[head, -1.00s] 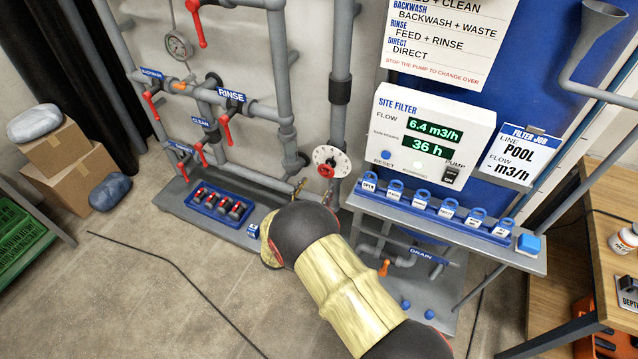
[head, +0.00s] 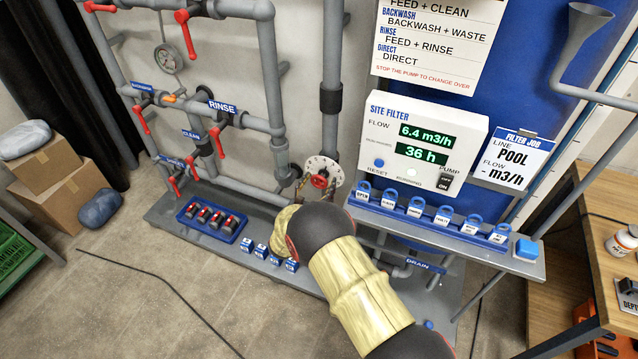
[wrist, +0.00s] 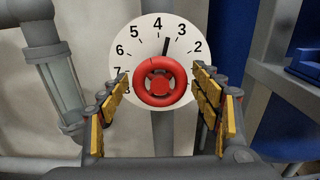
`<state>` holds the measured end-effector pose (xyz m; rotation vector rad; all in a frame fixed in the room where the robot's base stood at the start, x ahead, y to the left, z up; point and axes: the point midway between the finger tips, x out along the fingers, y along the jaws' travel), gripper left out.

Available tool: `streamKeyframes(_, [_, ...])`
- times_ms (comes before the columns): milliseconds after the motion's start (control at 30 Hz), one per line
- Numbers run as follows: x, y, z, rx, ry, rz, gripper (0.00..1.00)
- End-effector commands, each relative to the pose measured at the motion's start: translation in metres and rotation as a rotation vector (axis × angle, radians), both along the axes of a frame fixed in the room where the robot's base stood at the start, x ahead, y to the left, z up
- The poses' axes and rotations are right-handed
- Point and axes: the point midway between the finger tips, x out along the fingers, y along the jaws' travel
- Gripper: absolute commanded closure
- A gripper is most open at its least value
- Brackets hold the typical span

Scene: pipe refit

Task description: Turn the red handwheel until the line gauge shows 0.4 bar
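The red handwheel (head: 319,181) sits on a white numbered dial (head: 333,170) on the pipework in the head view. In the wrist view the red handwheel (wrist: 160,81) is in the middle, with the black pointer between 3 and 4 on the dial (wrist: 150,30). My gripper (wrist: 160,86) is open, one yellow-padded finger on each side of the wheel, with gaps showing between pads and rim. In the head view my arm hides most of the gripper. A round gauge (head: 168,58) is on the upper left pipe; its reading is too small to tell.
Red-handled valves such as the rinse valve (head: 214,123) stand left of the wheel. The site filter panel (head: 424,150) and a shelf of blue tags (head: 440,232) are to the right. A blue tray (head: 213,218) and several small blue blocks lie below.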

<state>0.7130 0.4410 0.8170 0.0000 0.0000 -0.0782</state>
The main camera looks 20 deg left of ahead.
Motion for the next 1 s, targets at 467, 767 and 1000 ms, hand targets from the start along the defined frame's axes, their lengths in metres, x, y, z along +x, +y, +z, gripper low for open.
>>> streamKeyframes(467, [-0.0004, -0.0001, -0.0002, 0.000, 0.000, 0.000, 0.63])
streamKeyframes(767, [-0.0004, -0.0001, -0.0003, 0.000, 0.000, 0.000, 0.80])
streamKeyframes(1000, [-0.0003, 0.0001, -0.0013, 0.028, -0.002, 0.000, 0.80])
